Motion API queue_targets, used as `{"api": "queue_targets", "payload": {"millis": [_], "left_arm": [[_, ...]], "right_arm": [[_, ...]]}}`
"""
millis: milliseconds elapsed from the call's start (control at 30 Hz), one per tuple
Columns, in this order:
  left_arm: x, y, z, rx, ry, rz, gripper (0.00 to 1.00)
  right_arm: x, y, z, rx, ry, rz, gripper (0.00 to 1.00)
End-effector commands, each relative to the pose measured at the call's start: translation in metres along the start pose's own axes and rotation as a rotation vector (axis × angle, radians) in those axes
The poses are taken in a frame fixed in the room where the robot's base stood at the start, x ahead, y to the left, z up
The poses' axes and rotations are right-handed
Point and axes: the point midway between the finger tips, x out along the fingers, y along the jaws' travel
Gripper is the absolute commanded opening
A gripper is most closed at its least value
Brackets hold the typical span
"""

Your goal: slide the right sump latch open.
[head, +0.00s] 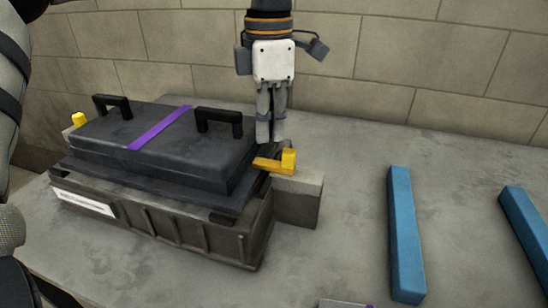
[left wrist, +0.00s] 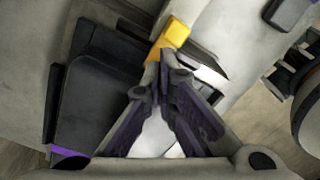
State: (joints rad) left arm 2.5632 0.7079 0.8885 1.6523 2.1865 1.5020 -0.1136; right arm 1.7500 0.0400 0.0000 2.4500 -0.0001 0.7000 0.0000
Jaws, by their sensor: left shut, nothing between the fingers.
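The sump is a dark grey box (head: 180,215) with a darker lid (head: 165,150), two black handles and a purple stripe. The right sump latch (head: 275,163) is a yellow bar with a raised yellow block, at the lid's right end beside a grey block. It also shows in the left wrist view (left wrist: 177,34), just beyond the fingertips. My left gripper (head: 269,140) points down with its fingers shut and empty, just behind the latch. I cannot tell whether the fingertips touch it. The gripper also shows in the left wrist view (left wrist: 166,62). My right gripper is not in view.
Another yellow latch (head: 78,119) is at the sump's left end. Two blue bars (head: 403,235) (head: 527,230) lie on the grey tabletop (head: 350,200) to the right. A block wall (head: 430,60) stands close behind. The tabletop between the sump and the blue bars is clear.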

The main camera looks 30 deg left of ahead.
Motion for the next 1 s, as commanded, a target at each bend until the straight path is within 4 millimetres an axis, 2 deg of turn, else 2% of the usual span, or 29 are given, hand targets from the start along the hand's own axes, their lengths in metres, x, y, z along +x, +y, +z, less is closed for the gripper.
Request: {"api": "queue_targets", "payload": {"millis": [533, 1000], "left_arm": [[0.017, 0.000, -0.001, 0.001, 0.001, -0.001, 0.00], [0.012, 0.000, 0.000, 0.001, -0.001, 0.000, 0.00]], "right_arm": [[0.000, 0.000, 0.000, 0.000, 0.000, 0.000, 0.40], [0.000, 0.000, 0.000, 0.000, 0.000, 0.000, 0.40]]}}
